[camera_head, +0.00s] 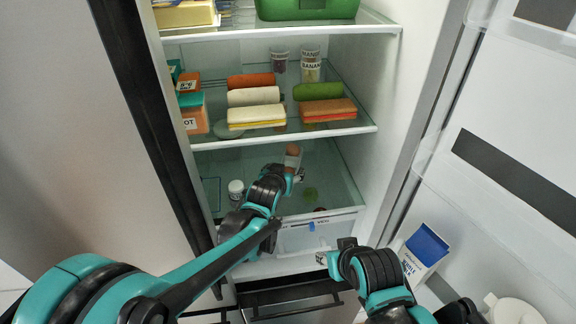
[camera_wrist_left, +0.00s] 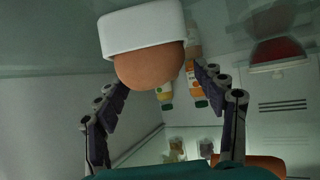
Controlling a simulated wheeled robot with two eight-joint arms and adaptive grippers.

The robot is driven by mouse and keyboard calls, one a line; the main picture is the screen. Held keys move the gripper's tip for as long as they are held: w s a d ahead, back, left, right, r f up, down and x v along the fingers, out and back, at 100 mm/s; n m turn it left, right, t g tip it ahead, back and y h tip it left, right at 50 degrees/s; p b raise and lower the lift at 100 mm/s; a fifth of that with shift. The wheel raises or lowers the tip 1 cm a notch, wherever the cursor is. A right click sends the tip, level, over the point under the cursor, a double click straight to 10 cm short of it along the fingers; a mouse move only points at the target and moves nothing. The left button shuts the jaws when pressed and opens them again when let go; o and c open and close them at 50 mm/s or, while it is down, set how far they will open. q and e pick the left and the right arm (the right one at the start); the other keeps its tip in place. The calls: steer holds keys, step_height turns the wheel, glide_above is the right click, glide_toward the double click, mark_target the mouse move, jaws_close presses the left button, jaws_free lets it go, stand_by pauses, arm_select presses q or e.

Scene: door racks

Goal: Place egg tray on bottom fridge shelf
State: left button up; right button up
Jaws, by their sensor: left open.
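A small white egg tray with a brown egg (camera_head: 292,152) is on the bottom fridge shelf (camera_head: 225,165), just beyond my left gripper (camera_head: 296,174). In the left wrist view the white tray (camera_wrist_left: 142,27) appears upside down, with the egg (camera_wrist_left: 150,66) below its rim. The left gripper's fingers (camera_wrist_left: 160,95) are spread on either side, apart from the egg and tray. My right gripper (camera_head: 333,252) is low in front of the fridge, near the drawer, with nothing visible in it. Its finger opening is unclear.
A white-lidded jar (camera_head: 236,187) stands on the bottom shelf to the left.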

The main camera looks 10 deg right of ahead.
arm_select(q)
steer(key=p+v, duration=0.1)
steer(key=v, duration=0.6)
steer(key=shift+s, duration=0.15)
